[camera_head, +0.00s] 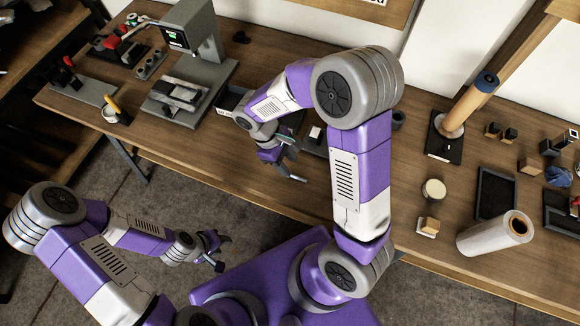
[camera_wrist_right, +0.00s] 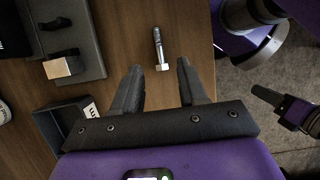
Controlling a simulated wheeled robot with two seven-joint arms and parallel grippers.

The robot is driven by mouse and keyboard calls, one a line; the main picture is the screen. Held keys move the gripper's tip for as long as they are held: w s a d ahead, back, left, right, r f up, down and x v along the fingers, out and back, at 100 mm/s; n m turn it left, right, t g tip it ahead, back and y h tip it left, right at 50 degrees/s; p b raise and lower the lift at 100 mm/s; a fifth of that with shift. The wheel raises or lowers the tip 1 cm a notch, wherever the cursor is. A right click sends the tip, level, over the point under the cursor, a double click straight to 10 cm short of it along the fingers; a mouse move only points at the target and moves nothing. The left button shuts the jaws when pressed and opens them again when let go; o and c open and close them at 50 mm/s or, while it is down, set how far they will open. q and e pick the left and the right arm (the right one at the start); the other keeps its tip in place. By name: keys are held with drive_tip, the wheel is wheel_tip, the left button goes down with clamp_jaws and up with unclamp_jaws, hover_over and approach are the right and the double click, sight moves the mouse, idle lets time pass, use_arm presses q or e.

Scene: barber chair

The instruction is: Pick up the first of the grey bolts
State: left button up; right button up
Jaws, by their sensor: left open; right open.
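A grey bolt (camera_wrist_right: 158,48) lies on the wooden tabletop in the right wrist view, its wider head nearest my gripper. My right gripper (camera_wrist_right: 160,64) is open and empty, with its two fingers pointing at the bolt from either side of its line. I cannot tell the height of the fingers above the table. In the head view my right gripper (camera_head: 294,161) is over the bench near its front edge, and I cannot make out the bolt there. My left gripper (camera_head: 217,247) is open and empty, over the floor in front of the bench.
A dark tray (camera_wrist_right: 45,118) and a dark plate with a wooden block (camera_wrist_right: 63,67) are left of the right gripper. A grey machine (camera_head: 195,85) stands on the bench's left part. A white roll (camera_head: 488,237) and a cup (camera_head: 433,190) are on the right. The bench's front middle is mostly bare.

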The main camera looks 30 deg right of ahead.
sight(297, 177)
drive_tip(key=b+x, duration=0.1)
drive_tip(key=x, duration=0.5)
drive_tip(key=shift+f+b, duration=0.1)
drive_tip(key=shift+b, duration=0.3)
clamp_jaws()
